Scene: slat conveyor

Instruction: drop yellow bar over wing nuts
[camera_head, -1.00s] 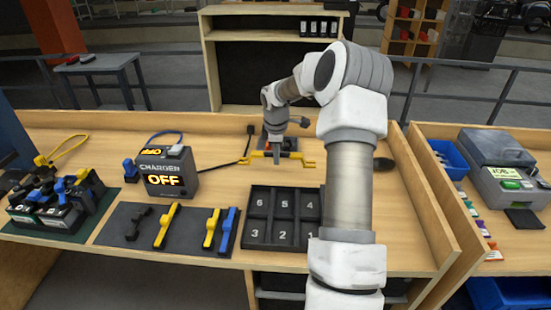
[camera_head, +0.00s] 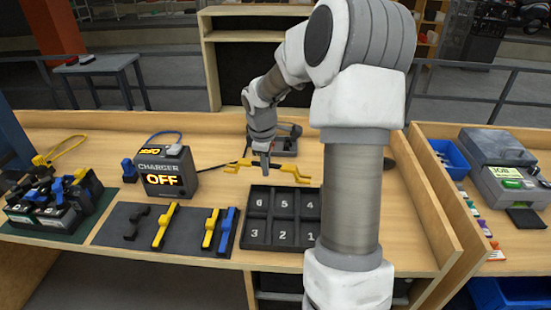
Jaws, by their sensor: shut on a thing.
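My gripper (camera_head: 265,171) is shut on a yellow bar (camera_head: 239,166), near the bar's middle. The bar lies crosswise, its right end lower in the picture, and appears just behind the numbered black tray. A dark box-like object (camera_head: 287,142) sits behind it, partly hidden by my arm. I cannot make out any wing nuts. Two more yellow bars, a left one (camera_head: 165,226) and a right one (camera_head: 211,228), lie on a dark mat (camera_head: 188,240).
The black tray (camera_head: 269,218) has numbered compartments. The charger (camera_head: 166,172) reads OFF. A blue bar (camera_head: 227,230) and a dark part (camera_head: 137,222) lie on the mat. Batteries (camera_head: 60,200) stand at the left. Bare wood (camera_head: 220,150) shows behind the charger's right side.

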